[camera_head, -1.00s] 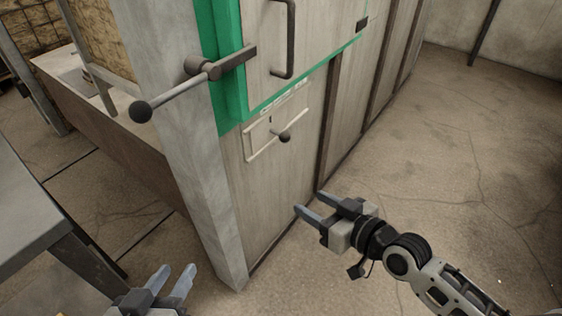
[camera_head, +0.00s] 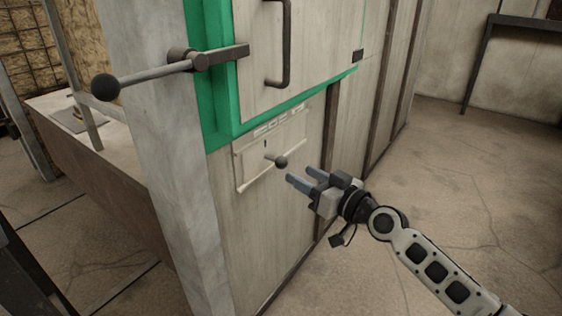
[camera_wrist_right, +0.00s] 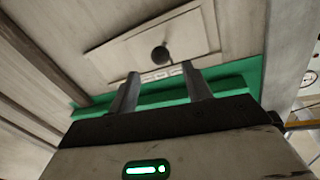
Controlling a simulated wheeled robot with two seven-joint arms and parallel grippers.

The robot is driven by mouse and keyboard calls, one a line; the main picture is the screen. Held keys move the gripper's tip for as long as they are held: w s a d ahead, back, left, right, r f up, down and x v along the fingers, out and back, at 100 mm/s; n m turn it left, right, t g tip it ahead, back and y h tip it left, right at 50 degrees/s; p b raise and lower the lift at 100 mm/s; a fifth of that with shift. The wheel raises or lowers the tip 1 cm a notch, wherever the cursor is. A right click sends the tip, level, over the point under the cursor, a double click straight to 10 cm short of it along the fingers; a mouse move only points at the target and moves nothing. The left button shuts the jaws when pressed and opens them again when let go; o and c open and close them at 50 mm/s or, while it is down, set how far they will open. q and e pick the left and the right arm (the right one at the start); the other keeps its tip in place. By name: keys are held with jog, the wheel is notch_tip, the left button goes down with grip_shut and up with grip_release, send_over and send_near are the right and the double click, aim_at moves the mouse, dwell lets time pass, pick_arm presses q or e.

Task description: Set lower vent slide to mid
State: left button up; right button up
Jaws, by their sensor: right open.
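The lower vent slide is a pale framed plate (camera_head: 254,172) on the cabinet front, below the green frame. Its knob (camera_head: 281,162) is a dark ball on a short stem, near the middle of the plate. My right gripper (camera_head: 301,176) is open and empty, just right of the knob and slightly below it, apart from it. In the right wrist view the knob (camera_wrist_right: 160,54) shows beyond the two fingers (camera_wrist_right: 161,90), between their lines. The plate (camera_wrist_right: 196,35) shows there too, with pale markings beside it. My left gripper is out of view.
A long lever with a black ball (camera_head: 105,87) sticks out to the left above the plate. A dark door handle (camera_head: 287,45) is above. A grey post (camera_head: 165,120) stands left of the panel. The floor at right is open.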

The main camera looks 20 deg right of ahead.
aim_at(286, 166)
jog(key=x, duration=0.6)
jog(key=shift+w+a+f+b, duration=0.1)
jog(key=shift+w+a+b, duration=0.05)
jog(key=shift+w+b, duration=0.2)
jog(key=shift+w+a, duration=0.35)
jog(key=shift+w, duration=0.25)
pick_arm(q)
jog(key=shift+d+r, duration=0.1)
pick_arm(e)
jog(key=shift+c, duration=0.3)
